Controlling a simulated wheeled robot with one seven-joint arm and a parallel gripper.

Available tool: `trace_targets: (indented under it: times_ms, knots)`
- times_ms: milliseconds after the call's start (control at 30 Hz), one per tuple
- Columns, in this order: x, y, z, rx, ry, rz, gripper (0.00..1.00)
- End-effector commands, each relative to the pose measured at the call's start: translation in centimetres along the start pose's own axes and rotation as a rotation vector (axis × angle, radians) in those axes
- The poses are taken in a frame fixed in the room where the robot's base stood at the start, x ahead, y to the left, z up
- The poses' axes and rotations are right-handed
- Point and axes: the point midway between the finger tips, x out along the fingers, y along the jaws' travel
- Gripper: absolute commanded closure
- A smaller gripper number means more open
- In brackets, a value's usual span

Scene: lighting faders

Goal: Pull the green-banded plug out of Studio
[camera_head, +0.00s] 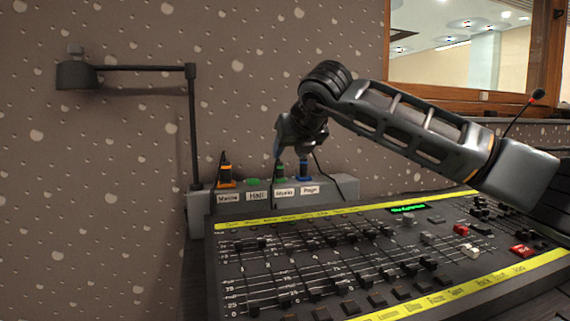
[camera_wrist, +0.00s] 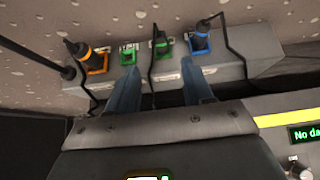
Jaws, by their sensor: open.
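The green-banded plug (camera_head: 280,171) stands in the socket labelled Studio on the grey socket box (camera_head: 347,187). It also shows in the wrist view (camera_wrist: 162,44), with a black cable running down from it. My gripper (camera_wrist: 160,66) is open. In the wrist view its two blue-grey fingers lie on either side of the green-banded plug's line, their tips short of the plug in the picture. In the head view my gripper (camera_head: 281,152) is just above the plug and partly covers its top. I cannot tell whether a finger touches it.
An orange-banded plug (camera_head: 226,174) stands at the box's left end and a blue-banded plug (camera_head: 303,171) at Page, close on the right. The green Hall socket (camera_head: 253,182) holds no plug. A fader desk (camera_head: 330,260) lies in front; a lamp arm (camera_head: 193,125) rises at left.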

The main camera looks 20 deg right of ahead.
Motion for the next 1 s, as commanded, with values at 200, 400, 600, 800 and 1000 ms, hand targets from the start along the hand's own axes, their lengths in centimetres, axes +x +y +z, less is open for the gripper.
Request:
trace_targets:
  times_ms: [200,400,600,800,1000]
  knots:
    - [1.0,-0.1,0.1,-0.001,0.001,-0.005,0.49]
    - [3.5,-0.1,0.1,0.001,0.001,-0.004,0.49]
    - [6.3,0.0,-0.2,0.0,0.001,-0.003,0.49]
    - [8.2,-0.1,-0.1,0.0,0.0,-0.003,0.49]
    - [8.9,-0.1,0.0,-0.001,-0.001,-0.003,0.49]
